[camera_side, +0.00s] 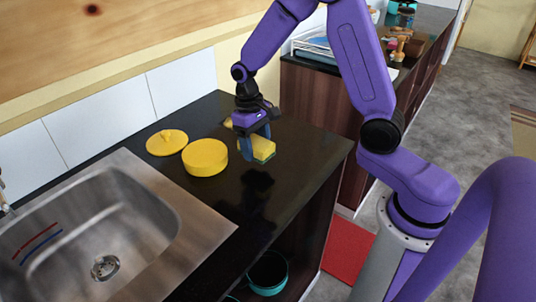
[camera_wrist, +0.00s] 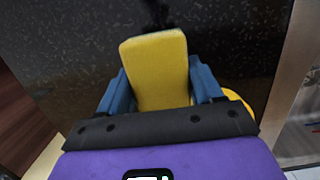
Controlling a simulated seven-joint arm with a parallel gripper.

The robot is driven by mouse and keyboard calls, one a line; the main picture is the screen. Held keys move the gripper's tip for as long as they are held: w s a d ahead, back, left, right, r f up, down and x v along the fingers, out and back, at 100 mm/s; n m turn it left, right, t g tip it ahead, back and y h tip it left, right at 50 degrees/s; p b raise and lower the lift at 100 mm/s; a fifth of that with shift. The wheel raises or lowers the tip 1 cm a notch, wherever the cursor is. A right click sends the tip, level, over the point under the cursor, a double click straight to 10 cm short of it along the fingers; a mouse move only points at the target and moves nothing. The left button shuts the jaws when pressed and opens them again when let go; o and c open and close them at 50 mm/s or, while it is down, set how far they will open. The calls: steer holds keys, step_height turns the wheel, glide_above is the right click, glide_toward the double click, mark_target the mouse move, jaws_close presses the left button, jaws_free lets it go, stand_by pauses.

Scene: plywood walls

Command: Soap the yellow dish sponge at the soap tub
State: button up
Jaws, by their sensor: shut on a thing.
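The yellow dish sponge (camera_side: 262,149), with a green underside, is between the blue fingers of my gripper (camera_side: 256,148) over the dark counter. In the wrist view, the sponge (camera_wrist: 156,70) fills the space between both fingers of my gripper (camera_wrist: 161,85). I cannot tell whether its underside touches the counter. The round yellow tub (camera_side: 205,158) stands just left of my gripper in the side view; I cannot make out its contents. An edge of the tub (camera_wrist: 240,100) shows behind the right finger in the wrist view.
A yellow lid (camera_side: 167,143) with a knob lies left of the tub. A steel sink (camera_side: 125,225) is at the front left. A small yellow thing (camera_side: 228,122) is partly hidden behind my gripper. The counter (camera_side: 300,165) is clear to the right.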

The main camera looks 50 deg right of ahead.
step_height(320, 180, up, 6)
glide_above(206, 153)
steer(key=shift+w+d, duration=0.15)
steer(key=shift+w, duration=0.2)
steer(key=shift+f, duration=2.95)
steer(key=shift+f, duration=0.7)
steer(key=shift+r, duration=0.1)
steer(key=shift+r, duration=3.55)
